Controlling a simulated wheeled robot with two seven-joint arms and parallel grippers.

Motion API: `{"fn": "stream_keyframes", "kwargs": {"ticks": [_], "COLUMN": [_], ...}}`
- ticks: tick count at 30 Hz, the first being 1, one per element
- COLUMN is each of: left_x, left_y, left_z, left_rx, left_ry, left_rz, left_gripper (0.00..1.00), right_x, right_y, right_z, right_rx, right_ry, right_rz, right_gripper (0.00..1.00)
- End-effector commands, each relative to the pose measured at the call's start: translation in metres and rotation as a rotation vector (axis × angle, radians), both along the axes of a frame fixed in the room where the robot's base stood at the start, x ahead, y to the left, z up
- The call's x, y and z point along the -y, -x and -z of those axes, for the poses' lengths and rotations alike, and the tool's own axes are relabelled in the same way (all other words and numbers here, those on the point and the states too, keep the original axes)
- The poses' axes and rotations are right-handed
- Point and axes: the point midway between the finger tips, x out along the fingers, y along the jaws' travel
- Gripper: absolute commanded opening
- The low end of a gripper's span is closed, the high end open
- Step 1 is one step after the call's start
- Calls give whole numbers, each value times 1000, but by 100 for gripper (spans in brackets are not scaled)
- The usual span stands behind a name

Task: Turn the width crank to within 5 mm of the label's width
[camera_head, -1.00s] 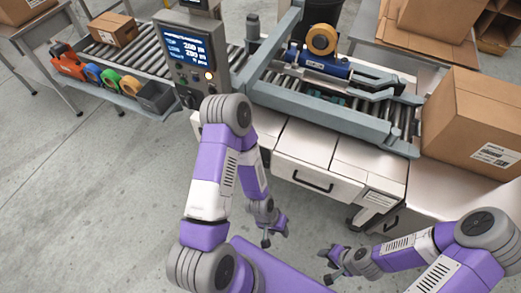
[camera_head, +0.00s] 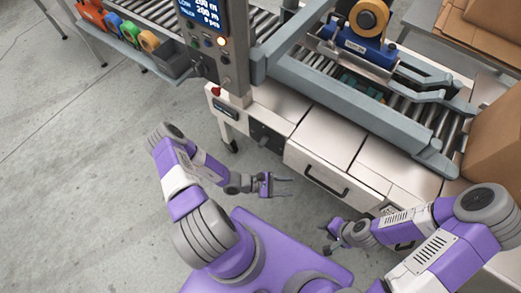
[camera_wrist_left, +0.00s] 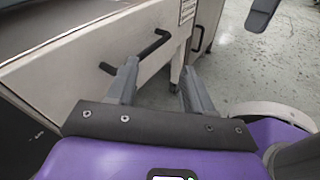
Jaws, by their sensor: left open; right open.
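The carton sealer (camera_head: 350,105) stands ahead, with side guide rails over its roller bed. A dark plate with a small fitting (camera_head: 266,138) is on its front, left of the drawer; I cannot tell whether this is the width crank. The control panel screen (camera_head: 207,12) shows figures, cut off at the top. My left gripper (camera_head: 290,186) is open and empty, in front of the cabinet and below the dark plate. In the left wrist view its fingers (camera_wrist_left: 160,85) are apart near a black bar handle (camera_wrist_left: 135,52). My right gripper (camera_head: 327,240) is open and empty, lower down. The label is out of view.
A drawer with a black handle (camera_head: 324,184) is in the cabinet front. A brown carton (camera_head: 497,135) stands at the right. A red knob (camera_head: 216,92) sits at the cabinet's left corner. Tape rolls (camera_head: 130,32) line a shelf at upper left. Floor at left is clear.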

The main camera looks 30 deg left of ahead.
Motion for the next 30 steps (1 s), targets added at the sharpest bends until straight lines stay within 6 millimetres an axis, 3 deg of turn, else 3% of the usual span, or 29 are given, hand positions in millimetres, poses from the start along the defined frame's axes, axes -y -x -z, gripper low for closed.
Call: {"fn": "stream_keyframes", "kwargs": {"ticks": [1,4,6,10,14,24,30], "left_x": [-32,-96,-136,-184,-198,-193,-191], "left_y": [-21,-47,-53,-53,-59,-110,-125], "left_z": [18,35,46,58,61,61,60], "left_rx": [11,51,76,104,116,113,113], "left_ry": [61,127,144,150,147,149,148], "left_rz": [-196,-519,-698,-899,-958,-953,-953], "left_gripper": [51,51,51,51,51,51,51], "right_x": [0,0,0,0,0,0,0], "right_y": [0,0,0,0,0,0,0], "right_z": [13,23,28,32,35,49,52], "right_rx": [0,0,1,1,1,1,1], "right_ry": [0,0,0,0,0,0,0], "right_rz": [0,0,0,0,0,0,0], "right_gripper": [43,43,43,43,43,43,43]}}
